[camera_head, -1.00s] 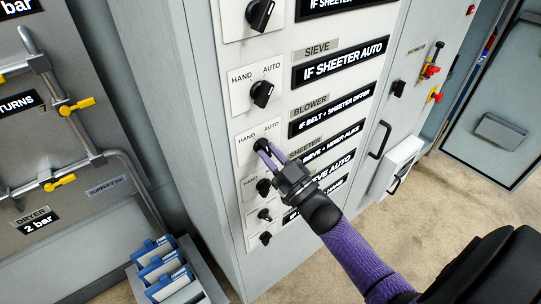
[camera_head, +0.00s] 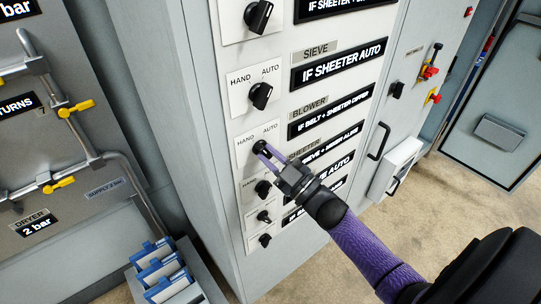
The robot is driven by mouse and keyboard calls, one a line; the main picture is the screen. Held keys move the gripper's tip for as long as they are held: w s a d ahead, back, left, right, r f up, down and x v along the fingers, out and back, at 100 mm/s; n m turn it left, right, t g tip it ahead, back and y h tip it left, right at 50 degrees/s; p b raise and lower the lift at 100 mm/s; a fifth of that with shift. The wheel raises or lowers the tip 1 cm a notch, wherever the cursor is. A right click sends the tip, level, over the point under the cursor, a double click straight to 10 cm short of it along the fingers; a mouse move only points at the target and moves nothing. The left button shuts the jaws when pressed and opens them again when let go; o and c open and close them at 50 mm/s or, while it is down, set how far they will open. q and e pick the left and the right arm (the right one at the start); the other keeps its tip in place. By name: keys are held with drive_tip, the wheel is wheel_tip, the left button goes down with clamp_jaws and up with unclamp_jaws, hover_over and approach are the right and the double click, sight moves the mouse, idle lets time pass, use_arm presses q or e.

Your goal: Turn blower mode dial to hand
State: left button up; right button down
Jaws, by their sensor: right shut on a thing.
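The blower mode dial (camera_head: 259,145) is a black knob on a white plate marked HAND at left and AUTO at right, beside the BLOWER label (camera_head: 309,108). My right gripper (camera_head: 262,150) reaches up from the lower right with its purple fingers shut on the knob. The fingers cover part of the knob, so its exact pointing direction is hard to tell. My left gripper is not in view.
The sieve dial (camera_head: 260,95) is just above, pointing toward AUTO. The sheeter dial (camera_head: 263,189) is close below the fingers, with smaller knobs under it. A door handle (camera_head: 379,141) and a red-handled switch (camera_head: 430,70) are to the right.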

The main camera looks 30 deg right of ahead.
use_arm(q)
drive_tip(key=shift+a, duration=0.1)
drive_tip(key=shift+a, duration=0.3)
use_arm(e)
drive_tip(key=c, duration=0.6)
unclamp_jaws()
